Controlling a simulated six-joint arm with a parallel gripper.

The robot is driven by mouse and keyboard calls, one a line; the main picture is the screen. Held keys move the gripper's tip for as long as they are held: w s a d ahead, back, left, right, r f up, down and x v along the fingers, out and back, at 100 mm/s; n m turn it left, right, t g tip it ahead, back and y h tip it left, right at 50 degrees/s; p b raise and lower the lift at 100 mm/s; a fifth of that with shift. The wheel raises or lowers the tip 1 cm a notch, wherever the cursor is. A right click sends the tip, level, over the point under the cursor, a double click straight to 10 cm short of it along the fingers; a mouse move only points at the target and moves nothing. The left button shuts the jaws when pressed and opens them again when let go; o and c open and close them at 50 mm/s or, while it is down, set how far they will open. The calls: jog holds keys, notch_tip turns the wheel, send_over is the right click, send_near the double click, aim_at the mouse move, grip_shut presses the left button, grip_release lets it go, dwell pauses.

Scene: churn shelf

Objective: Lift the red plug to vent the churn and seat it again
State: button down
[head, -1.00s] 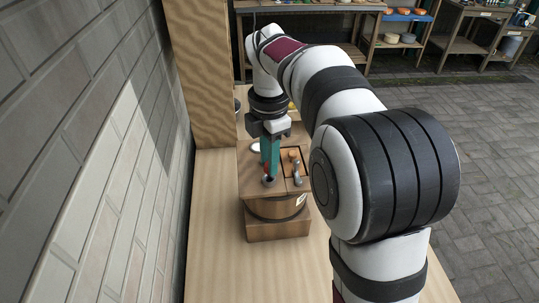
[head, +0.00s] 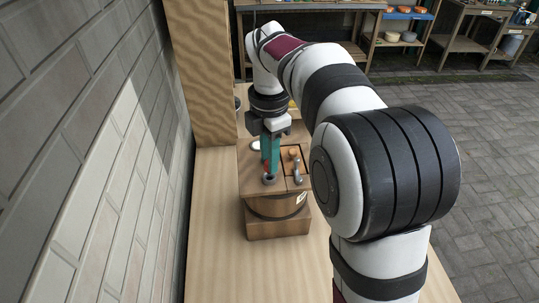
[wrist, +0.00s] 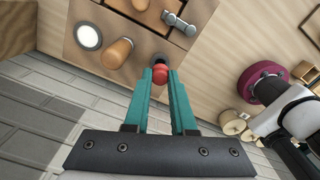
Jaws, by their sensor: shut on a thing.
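The wooden churn (head: 272,208) stands on the bench, with a flat lid on top. My gripper (head: 270,170) points down over the lid, its teal fingers closed on the red plug (wrist: 160,76). A bit of the plug (head: 265,166) also shows beside the fingers in the head view. The dark vent hole (head: 269,180) is just below the plug, and in the wrist view the hole (wrist: 160,58) shows just beyond it. The plug seems raised clear of the hole; its lower end is hard to make out.
Close by on the lid are an orange-brown wooden knob (wrist: 116,53), a metal lever (wrist: 179,24) and a white disc (wrist: 88,36). A brick wall (head: 80,150) runs along the left. The bench (head: 215,230) is clear in front of the churn.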

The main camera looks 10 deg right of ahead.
jog(key=shift+f, duration=1.25)
jog(key=shift+r, duration=0.1)
jog(key=c, duration=0.7)
grip_release()
jog(key=c, duration=0.3)
jog(key=shift+c, duration=0.2)
jog(key=shift+r, duration=3.6)
